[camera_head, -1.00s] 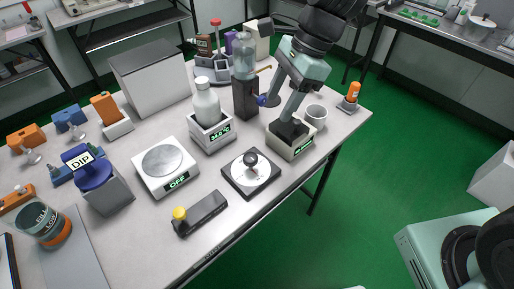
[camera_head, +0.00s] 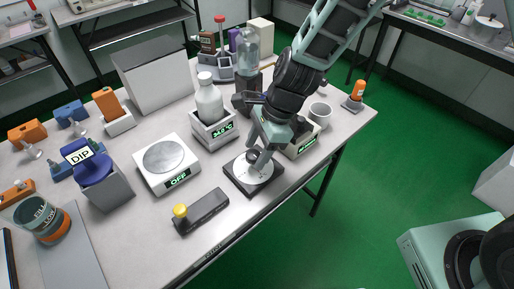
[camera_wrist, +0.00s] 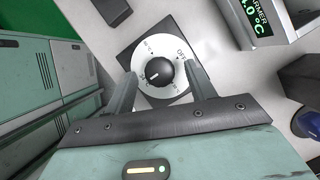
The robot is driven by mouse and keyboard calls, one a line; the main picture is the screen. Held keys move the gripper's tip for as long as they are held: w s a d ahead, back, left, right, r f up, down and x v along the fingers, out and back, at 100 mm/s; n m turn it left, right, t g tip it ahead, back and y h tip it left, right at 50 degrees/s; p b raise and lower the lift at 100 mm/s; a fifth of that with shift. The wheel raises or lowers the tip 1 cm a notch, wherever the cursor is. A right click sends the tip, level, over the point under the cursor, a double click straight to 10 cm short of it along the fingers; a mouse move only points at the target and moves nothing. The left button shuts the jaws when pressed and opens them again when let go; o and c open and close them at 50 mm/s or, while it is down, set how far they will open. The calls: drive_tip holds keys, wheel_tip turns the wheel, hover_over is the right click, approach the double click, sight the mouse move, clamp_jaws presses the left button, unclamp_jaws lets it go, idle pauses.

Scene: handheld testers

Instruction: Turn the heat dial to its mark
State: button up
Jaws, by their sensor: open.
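The heat dial is a black knob (camera_wrist: 159,72) on a white marked disc (camera_wrist: 150,50) set in a dark square base. It also shows in the head view as a disc (camera_head: 240,171) near the table's front edge, with the knob partly hidden by my gripper. My gripper (camera_wrist: 158,88) is open, with one finger on each side of the knob. I cannot tell whether the fingers touch it. In the head view my gripper (camera_head: 257,163) reaches down over the dial. The knob carries a light pointer line, and "OFF" is printed on the disc's upper right.
A bottle warmer (camera_head: 214,131) with a white bottle stands behind the dial. A scale (camera_head: 166,163) reading OFF is to the left, and a black box with a yellow knob (camera_head: 201,212) is in front left. Another device (camera_head: 303,141) and a cup (camera_head: 320,113) stand behind right.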

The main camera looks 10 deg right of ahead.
drive_tip(key=c, duration=1)
drive_tip(key=shift+o, duration=0.2)
